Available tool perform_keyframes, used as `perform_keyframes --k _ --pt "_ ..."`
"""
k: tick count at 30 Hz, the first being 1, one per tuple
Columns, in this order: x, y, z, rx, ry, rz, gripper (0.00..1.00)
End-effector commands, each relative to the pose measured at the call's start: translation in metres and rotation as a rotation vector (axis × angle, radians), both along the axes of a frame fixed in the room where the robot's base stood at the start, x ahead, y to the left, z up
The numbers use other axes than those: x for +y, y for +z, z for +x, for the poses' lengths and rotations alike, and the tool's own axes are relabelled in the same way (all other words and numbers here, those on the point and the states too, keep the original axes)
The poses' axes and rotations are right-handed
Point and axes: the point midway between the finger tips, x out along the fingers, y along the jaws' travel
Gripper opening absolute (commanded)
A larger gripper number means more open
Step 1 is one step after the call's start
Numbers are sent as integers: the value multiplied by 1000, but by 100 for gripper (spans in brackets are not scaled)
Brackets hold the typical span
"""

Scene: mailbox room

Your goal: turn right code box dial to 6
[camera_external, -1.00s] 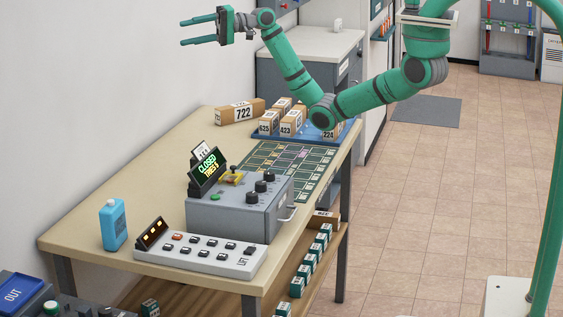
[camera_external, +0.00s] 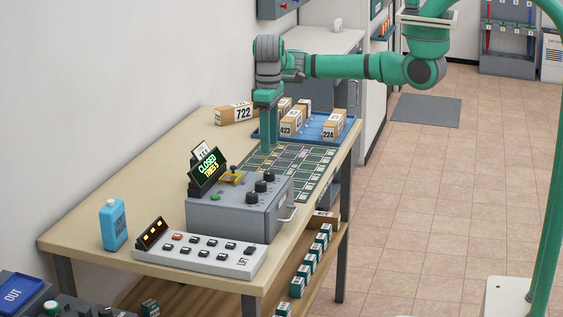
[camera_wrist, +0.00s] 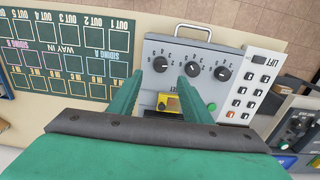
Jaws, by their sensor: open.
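The grey code box (camera_external: 232,217) stands on the table with three black dials on top. The dial nearest the chart is the right dial (camera_external: 268,177), taking the upside-down lettering in the wrist view as turned around; it also shows in the wrist view (camera_wrist: 160,64). The middle dial (camera_wrist: 192,70) and the other end dial (camera_wrist: 222,74) sit beside it. Their pointer settings are too small to read. My gripper (camera_external: 269,150) points down above the chart, beyond the box. Its fingers are apart and empty in the wrist view, touching no dial.
A lit CLOSED sign (camera_external: 207,170) and a yellow switch (camera_external: 232,176) stand at the box's back. A button panel (camera_external: 200,255) lies nearer, beside a blue bottle (camera_external: 113,224). Numbered parcels stand on a blue tray (camera_external: 345,125) behind the green chart (camera_external: 317,170).

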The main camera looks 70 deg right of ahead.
Motion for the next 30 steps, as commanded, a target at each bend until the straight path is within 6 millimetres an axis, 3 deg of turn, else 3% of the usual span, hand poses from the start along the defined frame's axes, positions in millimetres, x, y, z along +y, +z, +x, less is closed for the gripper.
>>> perform_keyframes --k 9,15,29,30 --pt "0 -55 0 1 -1 3 44" --pt "0 -81 0 1 -1 4 44" --pt "0 -92 1 0 -1 5 44" --pt "0 -92 1 0 -1 5 35"
